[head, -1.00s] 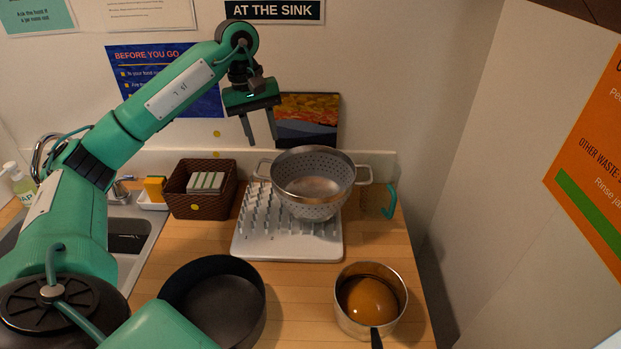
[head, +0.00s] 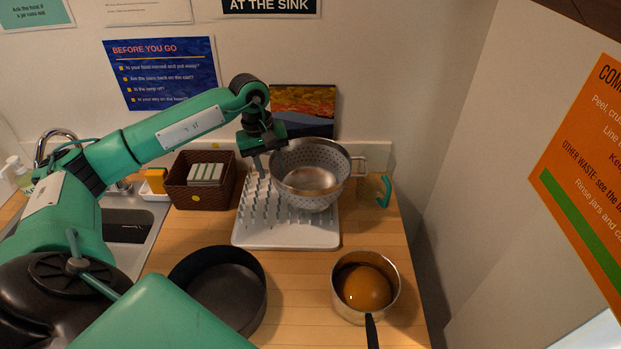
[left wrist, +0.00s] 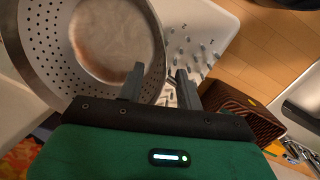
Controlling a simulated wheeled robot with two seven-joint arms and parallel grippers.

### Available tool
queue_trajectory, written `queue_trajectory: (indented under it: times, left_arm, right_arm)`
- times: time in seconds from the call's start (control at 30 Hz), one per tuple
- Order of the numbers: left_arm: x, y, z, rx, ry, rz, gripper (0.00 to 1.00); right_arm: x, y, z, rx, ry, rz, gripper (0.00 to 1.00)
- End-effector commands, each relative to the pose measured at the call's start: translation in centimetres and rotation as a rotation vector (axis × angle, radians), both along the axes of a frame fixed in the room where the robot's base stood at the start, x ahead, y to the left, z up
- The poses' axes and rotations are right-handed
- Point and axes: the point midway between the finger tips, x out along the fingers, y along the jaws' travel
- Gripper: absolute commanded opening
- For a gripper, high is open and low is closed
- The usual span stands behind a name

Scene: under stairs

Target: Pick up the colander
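The metal colander (head: 311,181) sits upright and empty on the white drying rack (head: 285,236), its right loop handle showing in the head view. My left gripper (head: 265,168) is at the colander's left side, by the rim where the left handle is; the arm covers that handle. In the left wrist view the colander (left wrist: 112,40) fills the upper left, and the two fingers of the left gripper (left wrist: 160,72) stand apart, one over the colander's edge and one just outside it. I cannot tell whether they touch it. My right gripper is not in view.
A dark pan (head: 225,292) and a saucepan (head: 342,304) stand in front. A framed picture (head: 303,103) leans behind. A teal hook-shaped item (head: 385,192) is right of the colander.

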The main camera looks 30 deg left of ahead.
Motion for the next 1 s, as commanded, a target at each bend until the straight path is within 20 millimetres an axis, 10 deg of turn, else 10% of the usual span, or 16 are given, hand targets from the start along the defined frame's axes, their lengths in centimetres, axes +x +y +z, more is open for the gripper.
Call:
queue_trajectory:
  times: [0.47, 0.67, 1.0]
  left_arm:
    - [0.1, -0.3, -2.4, 0.001, -0.002, 0.0, 0.36]
    - [0.1, -0.3, -2.3, 0.0, -0.001, 0.0, 0.0]
    - [0.1, -0.4, -2.3, 0.0, -0.003, 0.0, 0.0]
  right_arm:
    - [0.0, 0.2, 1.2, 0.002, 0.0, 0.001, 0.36]
    - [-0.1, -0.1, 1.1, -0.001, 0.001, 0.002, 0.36]
    - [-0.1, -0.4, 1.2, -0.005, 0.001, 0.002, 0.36]
